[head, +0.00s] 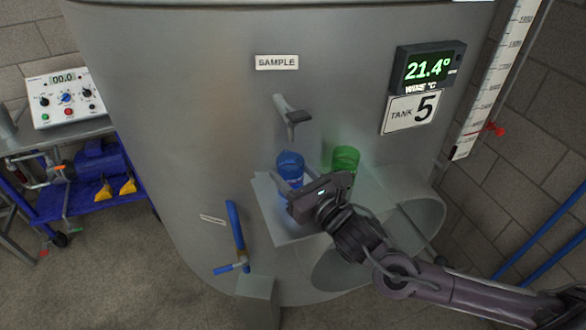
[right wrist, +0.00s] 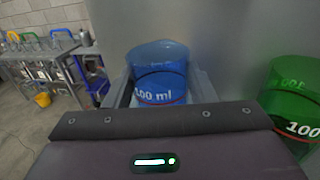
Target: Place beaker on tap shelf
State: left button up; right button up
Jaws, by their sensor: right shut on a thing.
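A blue beaker (head: 290,167) stands upright at the tap shelf (head: 271,205), the light metal plate on the tank front. My right gripper (head: 284,187) is shut on the blue beaker, its fingers on either side of it. In the right wrist view the blue beaker (right wrist: 158,74) shows its 100 ml mark between the fingers. I cannot tell whether its base touches the shelf. The sample tap (head: 291,112) is above it on the tank. A green beaker (head: 345,158) stands to the right on the shelf, apart from the gripper fingers. My left gripper is not in view.
The big steel tank (head: 190,120) fills the middle. A blue-handled valve (head: 236,232) sticks out below left of the shelf. A level gauge (head: 490,90) runs up the right side.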

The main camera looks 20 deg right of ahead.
jog(key=o, duration=0.6)
jog(key=shift+f, duration=0.2)
jog(key=o, duration=0.5)
jog(key=shift+r, duration=0.1)
jog(key=shift+c, duration=0.2)
jog(key=shift+r, duration=0.15)
jog(key=shift+s+d+f, duration=0.15)
jog(key=shift+s+f, duration=0.05)
jog(key=shift+s, duration=0.1)
jog(key=b+v, duration=0.3)
jog(key=v, duration=0.4)
jog(key=shift+s+d+f, duration=0.1)
jog(key=shift+s, duration=0.3)
jog(key=shift+s+d+r+p, duration=0.1)
jog(key=shift+s+r+p, duration=0.15)
jog(key=shift+s, duration=0.2)
jog(key=shift+s+d+r+p, duration=0.15)
jog(key=shift+s+p, duration=0.15)
jog(key=shift+s, duration=0.2)
jog(key=shift+p+v, duration=0.3)
jog(key=shift+v, duration=0.5)
